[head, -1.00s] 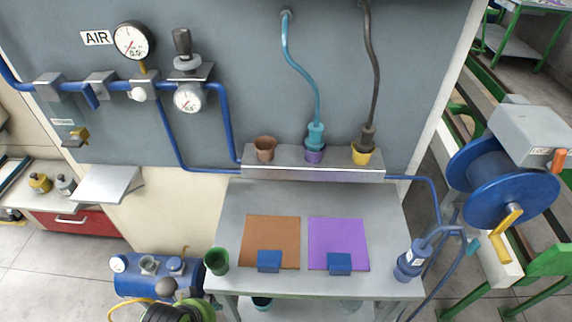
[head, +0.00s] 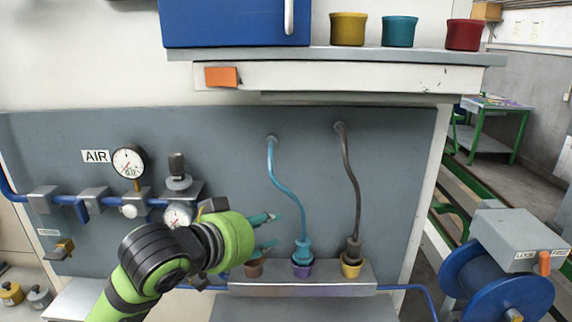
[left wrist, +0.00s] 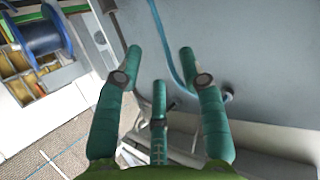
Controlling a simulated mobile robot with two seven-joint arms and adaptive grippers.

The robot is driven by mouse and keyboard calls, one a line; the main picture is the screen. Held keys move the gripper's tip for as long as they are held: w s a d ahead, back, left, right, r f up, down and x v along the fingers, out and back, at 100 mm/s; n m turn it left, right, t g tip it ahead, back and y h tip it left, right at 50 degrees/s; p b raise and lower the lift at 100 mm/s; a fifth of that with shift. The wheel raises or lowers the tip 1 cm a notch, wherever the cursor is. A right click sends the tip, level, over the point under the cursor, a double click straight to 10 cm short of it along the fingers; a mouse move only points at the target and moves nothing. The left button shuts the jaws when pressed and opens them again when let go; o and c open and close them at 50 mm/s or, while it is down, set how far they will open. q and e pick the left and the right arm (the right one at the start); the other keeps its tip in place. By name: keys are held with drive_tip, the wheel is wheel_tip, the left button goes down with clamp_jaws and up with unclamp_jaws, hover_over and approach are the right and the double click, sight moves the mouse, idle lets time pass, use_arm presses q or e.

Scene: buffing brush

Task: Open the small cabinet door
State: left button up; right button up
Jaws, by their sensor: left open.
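A blue cabinet door (head: 235,24) shows at the top of the head view, cut off by the picture's upper edge. A white upright handle (head: 289,17) is on it near its right edge. The door looks shut. My left gripper (head: 271,232), with teal fingers, is well below the cabinet, in front of the grey panel and apart from the handle. In the left wrist view my left gripper (left wrist: 160,60) is open with nothing between its fingers. The cabinet does not show there. My right gripper is not in view.
A shelf (head: 335,53) below the cabinet carries a yellow pot (head: 347,29), a teal pot (head: 398,31) and a red pot (head: 463,35). A teal hose (head: 285,190) and a dark hose (head: 353,190) hang on the panel.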

use_arm(q)
wheel_tip(320, 180, up, 19)
drive_tip(key=d+m+t+h, duration=0.1)
drive_tip(key=d+t+h, duration=0.1)
drive_tip(key=s+a+r+t, duration=0.1)
drive_tip(key=s+r, duration=0.3)
drive_tip(key=r, duration=0.5)
drive_tip(key=s+a+r+t, duration=0.1)
drive_tip(key=s+r, duration=0.4)
drive_tip(key=r, duration=0.4)
drive_tip(key=p+x, duration=0.4)
drive_tip(key=x, duration=0.3)
drive_tip(key=shift+d+h, duration=0.3)
drive_tip(key=shift+h, duration=0.1)
clamp_jaws()
